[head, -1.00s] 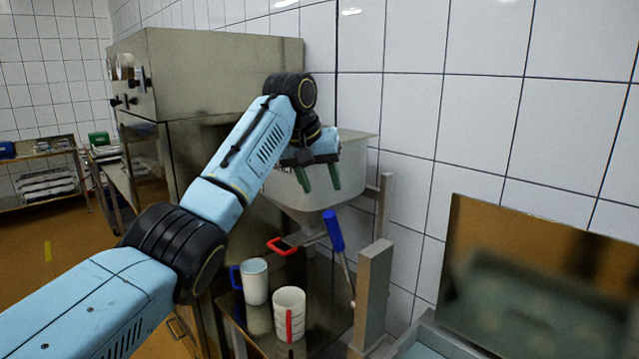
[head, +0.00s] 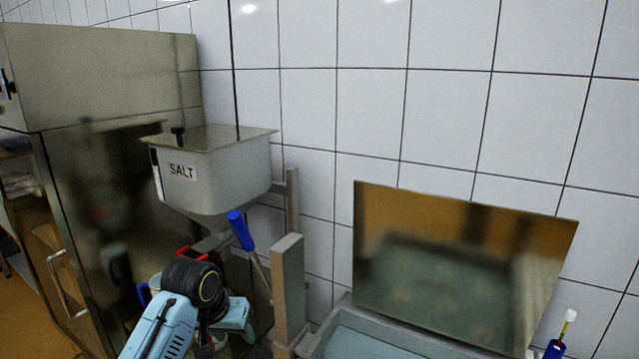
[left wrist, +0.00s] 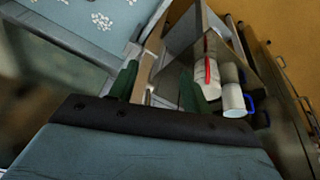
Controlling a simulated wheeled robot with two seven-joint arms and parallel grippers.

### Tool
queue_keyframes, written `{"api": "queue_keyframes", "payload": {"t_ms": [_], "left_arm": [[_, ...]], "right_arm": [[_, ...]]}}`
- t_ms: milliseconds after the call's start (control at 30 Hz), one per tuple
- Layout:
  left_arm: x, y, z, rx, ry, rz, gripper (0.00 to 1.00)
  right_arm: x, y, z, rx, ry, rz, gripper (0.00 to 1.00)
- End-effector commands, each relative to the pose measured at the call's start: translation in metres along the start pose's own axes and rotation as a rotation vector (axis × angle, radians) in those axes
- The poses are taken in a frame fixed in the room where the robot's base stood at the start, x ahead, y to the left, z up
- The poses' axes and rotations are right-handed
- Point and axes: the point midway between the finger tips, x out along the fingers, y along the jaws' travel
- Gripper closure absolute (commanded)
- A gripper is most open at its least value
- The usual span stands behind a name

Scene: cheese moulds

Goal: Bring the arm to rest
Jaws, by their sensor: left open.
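My left arm, light blue with black joints, comes in at the bottom of the head view and reaches down in front of the salt hopper's stand. My left gripper (left wrist: 155,85) shows in the left wrist view with two green fingers spread apart and nothing between them. In the head view its fingers are mostly hidden at the bottom edge, below the light blue wrist. My right gripper is in neither view.
The grey SALT hopper (head: 215,175) has a blue-handled lever (head: 241,230) below it. Beside the left fingers, the wrist view shows a mug with a blue handle (left wrist: 235,101) and one with a red handle (left wrist: 207,65). A basin (head: 370,343) lies right, under a reflective panel (head: 455,265).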

Motion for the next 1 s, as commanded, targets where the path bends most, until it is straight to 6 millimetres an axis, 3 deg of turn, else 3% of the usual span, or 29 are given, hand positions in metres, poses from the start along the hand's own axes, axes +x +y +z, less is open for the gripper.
{"api": "queue_keyframes", "payload": {"t_ms": [33,233,500,700,1000], "left_arm": [[0.013,0.001,0.028,0.008,-0.01,0.002,0.51],[0.036,0.001,0.124,0.037,-0.019,-0.007,0.51],[0.025,-0.003,0.244,0.06,-0.031,-0.041,0.51],[0.004,-0.007,0.294,0.069,-0.038,-0.068,0.51],[-0.025,-0.011,0.341,0.08,-0.048,-0.101,0.51]], "right_arm": [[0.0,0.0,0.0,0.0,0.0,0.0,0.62],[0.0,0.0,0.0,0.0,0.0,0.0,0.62],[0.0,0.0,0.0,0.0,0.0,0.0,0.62],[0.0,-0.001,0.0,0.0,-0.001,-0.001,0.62],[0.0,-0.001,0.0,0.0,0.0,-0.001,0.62]]}}
